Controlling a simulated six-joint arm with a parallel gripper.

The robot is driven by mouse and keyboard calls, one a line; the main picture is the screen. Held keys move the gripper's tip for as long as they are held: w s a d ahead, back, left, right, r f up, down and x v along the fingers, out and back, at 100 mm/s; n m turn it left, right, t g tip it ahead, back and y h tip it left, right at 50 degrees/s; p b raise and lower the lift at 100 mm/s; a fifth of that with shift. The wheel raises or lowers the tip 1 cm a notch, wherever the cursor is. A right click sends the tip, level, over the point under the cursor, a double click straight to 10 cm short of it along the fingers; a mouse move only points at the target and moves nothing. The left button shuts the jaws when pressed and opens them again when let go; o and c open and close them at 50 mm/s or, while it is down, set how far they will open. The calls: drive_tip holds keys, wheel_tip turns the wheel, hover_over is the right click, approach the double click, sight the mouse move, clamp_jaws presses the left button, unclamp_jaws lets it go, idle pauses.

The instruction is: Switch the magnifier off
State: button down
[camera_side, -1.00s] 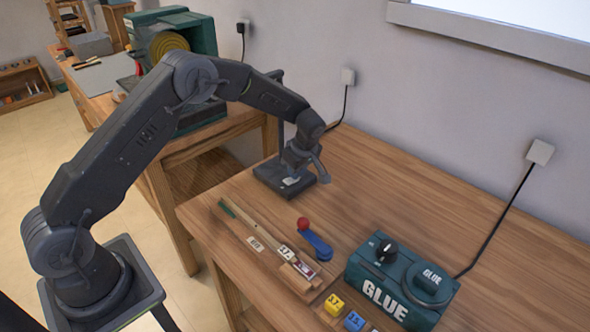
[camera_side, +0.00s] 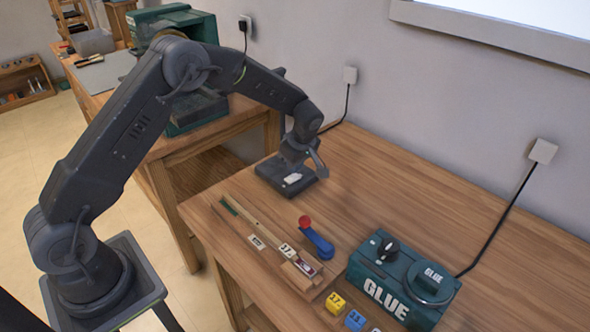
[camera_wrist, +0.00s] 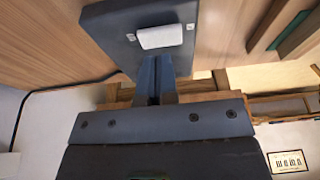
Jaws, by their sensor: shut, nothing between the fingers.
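The magnifier's dark grey base (camera_side: 272,181) stands at the back left of the wooden bench. A white switch (camera_side: 292,179) sits on its top. In the wrist view the base (camera_wrist: 110,25) is at the top, with the white switch (camera_wrist: 160,36) between two small light marks. My gripper (camera_side: 289,165) is over the base, close to the switch. In the wrist view my gripper's fingers (camera_wrist: 160,62) are together and empty, their tips just below the switch. I cannot tell whether they touch it.
A teal GLUE box (camera_side: 390,285) with a black knob stands front right. A blue lever with a red ball (camera_side: 316,238) and a wooden slider rail (camera_side: 265,235) are nearer. Coloured blocks (camera_side: 335,303) lie in front. The bench's right rear is clear.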

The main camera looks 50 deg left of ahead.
drive_tip(key=s+d+r+m+t+h, duration=0.1)
drive_tip(key=s+d+r+m, duration=0.15)
drive_tip(key=r, duration=0.75)
drive_tip(key=s+d+r+m+t, duration=0.15)
drive_tip(key=s+r, duration=0.25)
drive_tip(key=r, duration=0.6)
drive_tip(key=s+d+r+m+t+h, duration=0.1)
drive_tip(key=s+d+m, duration=0.1)
drive_tip(key=s+m, duration=0.5)
drive_tip(key=s+d+r+m+t+h, duration=0.1)
drive_tip(key=s+m, duration=0.6)
drive_tip(key=s, duration=1.1)
drive_tip(key=shift+d+r+t, duration=0.4)
drive_tip(key=shift+r+t, duration=0.25)
drive_tip(key=shift+r, duration=0.1)
